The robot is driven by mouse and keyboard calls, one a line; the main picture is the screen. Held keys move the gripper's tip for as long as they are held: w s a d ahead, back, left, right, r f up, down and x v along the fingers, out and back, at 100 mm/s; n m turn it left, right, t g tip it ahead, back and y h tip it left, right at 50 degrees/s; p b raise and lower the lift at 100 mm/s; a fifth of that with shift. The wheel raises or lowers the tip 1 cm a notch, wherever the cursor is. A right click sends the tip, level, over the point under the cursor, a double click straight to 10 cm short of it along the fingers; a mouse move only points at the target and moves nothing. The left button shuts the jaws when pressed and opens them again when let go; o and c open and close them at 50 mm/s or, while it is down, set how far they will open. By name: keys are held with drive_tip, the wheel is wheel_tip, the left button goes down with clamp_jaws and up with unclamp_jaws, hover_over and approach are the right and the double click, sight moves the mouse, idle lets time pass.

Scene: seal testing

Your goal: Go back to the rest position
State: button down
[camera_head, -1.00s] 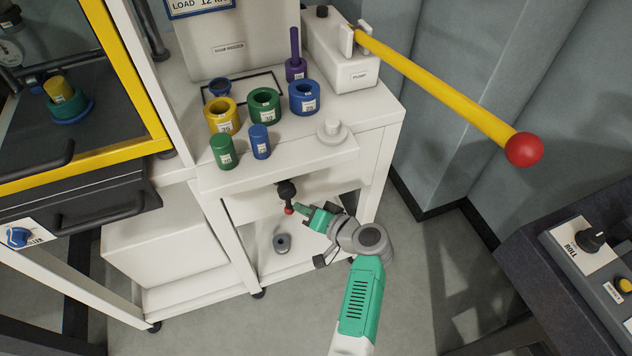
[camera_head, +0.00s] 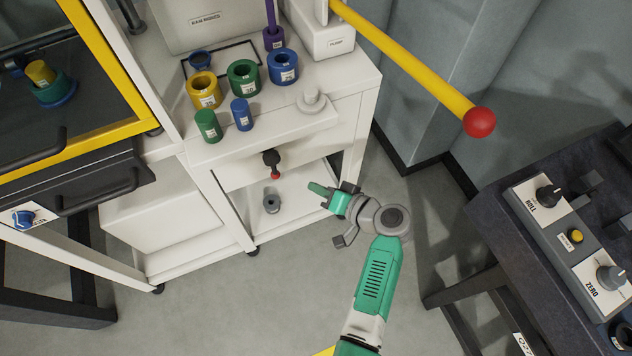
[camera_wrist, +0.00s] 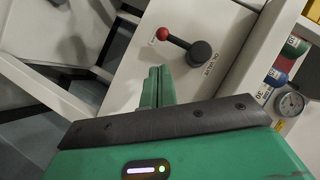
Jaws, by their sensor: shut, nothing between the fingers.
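My gripper (camera_head: 318,189) is green, shut and empty. In the head view it is in front of the white cabinet's open lower bay, pointing left. In the wrist view its closed fingers (camera_wrist: 158,88) point at a white panel bearing a lever. The lever has a dark knob and a red ball tip (camera_head: 276,176); it also shows in the wrist view (camera_wrist: 184,44), just beyond the fingertips. In the head view a clear gap separates the gripper from the lever.
The white cabinet (camera_head: 350,100) carries coloured rings and cylinders on top. A yellow bar with a red ball (camera_head: 479,122) reaches out above on the right. A dark bench with a ROLL and ZERO control box (camera_head: 568,240) stands at right. Floor around my arm is open.

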idle(0.4)
drive_tip(key=w+r+t+h, duration=0.1)
drive_tip(key=r, duration=0.5)
drive_tip(key=w+r+n+t+h+p, duration=0.1)
drive_tip(key=w+r+h, duration=0.1)
drive_tip(key=r, duration=0.4)
drive_tip(key=w+r+n+t+h, duration=0.1)
drive_tip(key=w+r, duration=0.1)
drive_tip(key=r, duration=0.4)
drive_tip(key=shift+w+d+r+p, duration=0.15)
drive_tip(key=shift+d+r+p, duration=0.25)
drive_tip(key=s+a+r+t+h+p, duration=0.1)
drive_tip(key=s+r+t+h, duration=0.2)
drive_tip(key=r, duration=1.1)
drive_tip(key=s+a+r+t+h+p, duration=0.1)
drive_tip(key=s+r+t, duration=0.3)
drive_tip(key=r, duration=1.1)
drive_tip(key=s+r+t+h, duration=0.3)
drive_tip(key=s+r+t, duration=0.3)
drive_tip(key=s+r, duration=0.9)
wheel_tip(320, 180, up, 39)
drive_tip(key=a+p, duration=0.1)
drive_tip(key=p, duration=3.7)
drive_tip(key=shift+w+f+m+y+p, duration=0.15)
drive_tip(key=shift+w+m+y+p, duration=0.15)
drive_tip(key=shift+w, duration=0.1)
drive_tip(key=c, duration=2.1)
unclamp_jaws()
drive_tip(key=shift+f, duration=0.1)
